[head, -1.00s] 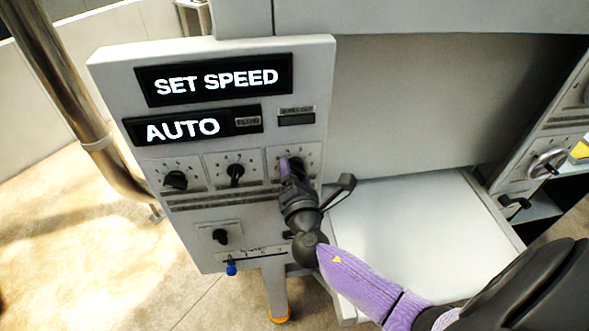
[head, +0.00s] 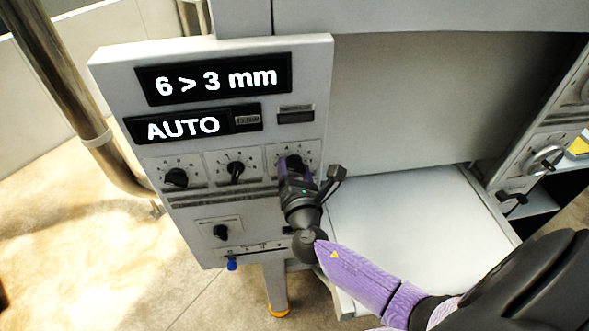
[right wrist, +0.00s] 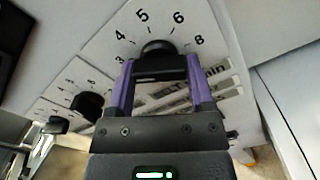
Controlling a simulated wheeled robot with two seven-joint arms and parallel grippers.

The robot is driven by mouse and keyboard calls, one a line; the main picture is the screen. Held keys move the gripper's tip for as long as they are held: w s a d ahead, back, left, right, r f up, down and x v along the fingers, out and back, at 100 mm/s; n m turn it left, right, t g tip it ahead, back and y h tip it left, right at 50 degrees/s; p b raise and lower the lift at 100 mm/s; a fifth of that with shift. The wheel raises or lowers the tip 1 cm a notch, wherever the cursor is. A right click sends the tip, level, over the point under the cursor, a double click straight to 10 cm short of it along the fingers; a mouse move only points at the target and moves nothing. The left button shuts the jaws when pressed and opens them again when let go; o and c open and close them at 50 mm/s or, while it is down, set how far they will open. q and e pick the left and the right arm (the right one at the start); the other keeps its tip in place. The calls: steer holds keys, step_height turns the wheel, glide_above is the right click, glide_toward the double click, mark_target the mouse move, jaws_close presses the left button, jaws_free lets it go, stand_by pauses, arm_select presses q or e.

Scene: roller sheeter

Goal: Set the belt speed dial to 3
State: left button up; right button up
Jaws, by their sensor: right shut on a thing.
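The belt speed dial (right wrist: 158,48) is a black round knob on a white plate with printed numbers, 3, 4, 5, 6 and 8 being readable in the right wrist view. It is the rightmost of three dials in the head view, where my gripper mostly covers it. My right gripper (right wrist: 160,70) has its purple fingers on either side of the knob and is shut on it; it also shows in the head view (head: 291,165). I cannot tell which number the knob points at. My left gripper is not in view.
The upper display (head: 215,81) reads "6 > 3 mm" and the lower display (head: 185,128) reads "AUTO". Two black dials, left (head: 176,178) and middle (head: 236,168), sit beside mine. A lower knob (head: 220,232) and a blue slider (head: 232,264) are below. A pale tray (head: 420,230) lies right.

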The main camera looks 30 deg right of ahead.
steer(key=shift+f, duration=0.1)
steer(key=o, duration=1.2)
steer(key=shift+o, duration=0.2)
steer(key=b+v, duration=0.1)
steer(key=v, duration=0.9)
steer(key=shift+d, duration=0.1)
